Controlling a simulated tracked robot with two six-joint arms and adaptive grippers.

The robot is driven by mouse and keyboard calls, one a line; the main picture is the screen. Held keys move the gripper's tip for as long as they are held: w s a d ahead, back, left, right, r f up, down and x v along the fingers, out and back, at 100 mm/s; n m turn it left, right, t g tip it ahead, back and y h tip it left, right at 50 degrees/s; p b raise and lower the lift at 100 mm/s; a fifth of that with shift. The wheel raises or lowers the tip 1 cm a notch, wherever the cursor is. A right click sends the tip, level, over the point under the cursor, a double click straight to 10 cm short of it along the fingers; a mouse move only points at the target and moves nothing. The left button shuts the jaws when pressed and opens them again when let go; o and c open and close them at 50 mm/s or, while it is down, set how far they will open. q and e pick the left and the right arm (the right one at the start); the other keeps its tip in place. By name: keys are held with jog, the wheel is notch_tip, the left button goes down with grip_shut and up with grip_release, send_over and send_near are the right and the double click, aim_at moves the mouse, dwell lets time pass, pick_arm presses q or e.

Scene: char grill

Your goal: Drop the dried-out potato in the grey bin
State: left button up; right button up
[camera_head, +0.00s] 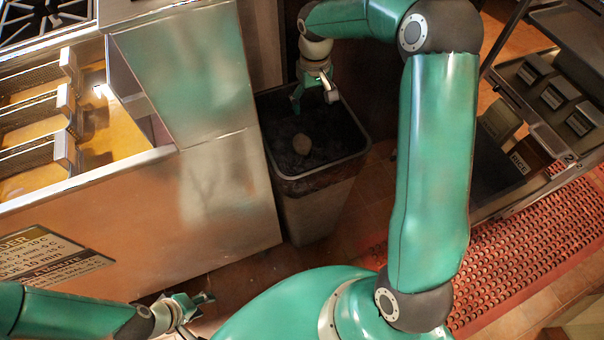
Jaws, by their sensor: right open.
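The grey bin (318,186) stands on the floor in the middle of the view, its top open and lined with a dark bag. A small brownish lump that looks like the potato (302,144) is inside the bin, on or just above the dark liner. My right gripper (315,97) is over the back part of the bin, open and empty, with its fingers apart above the potato. My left gripper (197,306) is low at the bottom left, away from the bin, with its fingers apart and nothing seen between them.
A metal fryer unit with wire baskets (35,155) and a steel side panel (190,70) stands left of the bin. A shelf rack with labelled containers (560,95) is at the right. A red perforated mat (530,240) lies on the floor beside it.

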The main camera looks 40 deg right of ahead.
notch_tip(320, 180, up, 7)
dwell(0.3)
jog(key=shift+w+a, duration=0.1)
jog(key=shift+w, duration=0.05)
dwell(0.3)
